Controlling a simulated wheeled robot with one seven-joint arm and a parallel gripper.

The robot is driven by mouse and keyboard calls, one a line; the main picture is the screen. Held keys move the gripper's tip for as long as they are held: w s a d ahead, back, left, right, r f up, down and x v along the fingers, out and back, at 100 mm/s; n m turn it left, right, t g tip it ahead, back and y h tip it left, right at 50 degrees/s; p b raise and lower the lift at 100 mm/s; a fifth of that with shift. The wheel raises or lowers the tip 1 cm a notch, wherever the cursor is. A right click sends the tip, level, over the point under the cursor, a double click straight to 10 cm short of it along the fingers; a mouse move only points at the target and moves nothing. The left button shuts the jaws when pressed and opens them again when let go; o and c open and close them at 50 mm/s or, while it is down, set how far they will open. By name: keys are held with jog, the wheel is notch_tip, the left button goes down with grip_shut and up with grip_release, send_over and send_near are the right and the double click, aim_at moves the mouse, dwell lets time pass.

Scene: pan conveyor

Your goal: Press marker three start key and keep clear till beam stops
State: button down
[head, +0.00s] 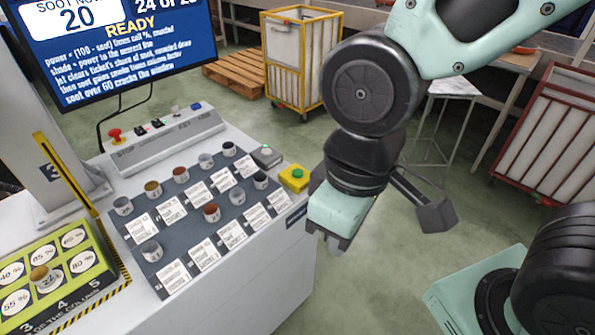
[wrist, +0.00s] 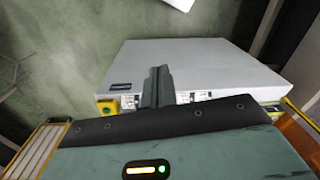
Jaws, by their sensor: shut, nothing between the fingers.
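A yellow box with a green button (head: 297,176) sits at the right corner of the grey console; it also shows in the wrist view (wrist: 107,107). A grey box with a pale green button (head: 266,152) is just behind it. I cannot tell which is marker three's start key. A sloped panel (head: 165,137) behind has a red mushroom button (head: 115,134) and several small keys with blurred labels. The screen (head: 120,45) reads READY. My gripper (head: 338,246) is shut and empty, pointing down, right of the yellow box and apart from it. No beam is visible.
A yellow-green percentage board (head: 20,262) holds one pot at left. A yellow bar (head: 65,175) rises beside it. Yellow cart (head: 295,60), red cart (head: 548,140) and pallet (head: 235,72) stand behind.

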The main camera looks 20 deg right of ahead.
dwell(0.8)
jog(key=n+t+y+p, duration=0.5)
jog(key=n+t+p, duration=0.3)
jog(key=p, duration=0.5)
send_over(301, 173)
notch_tip(301, 173, down, 8)
jog(key=n, duration=0.1)
jog(key=shift+d+g, duration=0.1)
jog(key=shift+g, duration=0.3)
notch_tip(301, 173, down, 9)
jog(key=b, duration=0.7)
jog(key=shift+r, duration=0.15)
jog(key=shift+f+b, duration=0.4)
